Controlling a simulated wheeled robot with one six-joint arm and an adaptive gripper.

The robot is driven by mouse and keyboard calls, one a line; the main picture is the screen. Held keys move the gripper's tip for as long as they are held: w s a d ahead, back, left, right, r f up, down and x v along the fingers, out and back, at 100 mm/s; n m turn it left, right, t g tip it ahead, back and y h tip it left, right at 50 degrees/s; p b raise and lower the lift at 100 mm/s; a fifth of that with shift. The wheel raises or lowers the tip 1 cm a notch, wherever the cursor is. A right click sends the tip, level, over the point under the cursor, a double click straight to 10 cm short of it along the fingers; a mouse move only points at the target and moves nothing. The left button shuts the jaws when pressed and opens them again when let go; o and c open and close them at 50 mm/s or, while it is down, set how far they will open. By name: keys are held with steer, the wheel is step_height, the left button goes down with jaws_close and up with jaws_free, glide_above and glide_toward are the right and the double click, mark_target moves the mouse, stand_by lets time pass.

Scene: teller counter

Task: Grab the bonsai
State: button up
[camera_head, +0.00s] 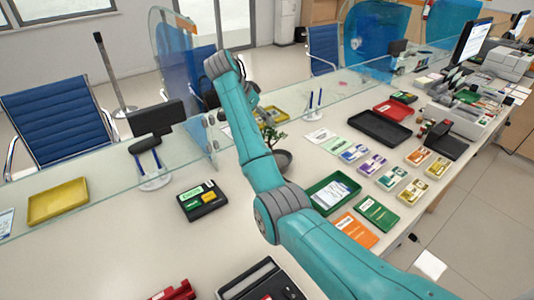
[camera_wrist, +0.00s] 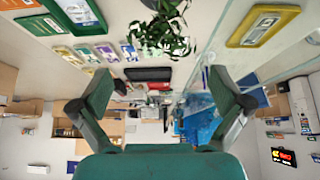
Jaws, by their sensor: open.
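The bonsai (camera_head: 272,135) stands on the counter behind my arm in the head view. Its green foliage and dark round pot (camera_head: 284,160) show to the right of my arm, which hides part of it. In the wrist view, the picture is upside down and the bonsai's foliage (camera_wrist: 165,32) hangs at the top centre, with its pot cut by the top edge. My gripper (camera_wrist: 158,80) is open, its two dark fingers spread wide with nothing between them. The bonsai appears beyond the fingertips and apart from them. In the head view the gripper is mostly hidden behind my arm.
A glass screen (camera_head: 185,125) runs along the counter near the bonsai. A green tray (camera_head: 318,205) lies to the right of the pot. A black tray (camera_head: 380,128) and several card stacks lie farther right. A yellow tray (camera_head: 58,203) lies at left. The counter around the pot is partly clear.

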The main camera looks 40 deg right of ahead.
mark_target(267, 128)
steer(key=x, duration=0.5)
steer(key=shift+w+x, duration=0.15)
steer(key=shift+x, duration=1.25)
steer(key=shift+w+x, duration=0.1)
steer(key=shift+x, duration=1.25)
steer(key=shift+d+r, duration=0.15)
steer(key=shift+d, duration=0.1)
steer(key=c, duration=1.6)
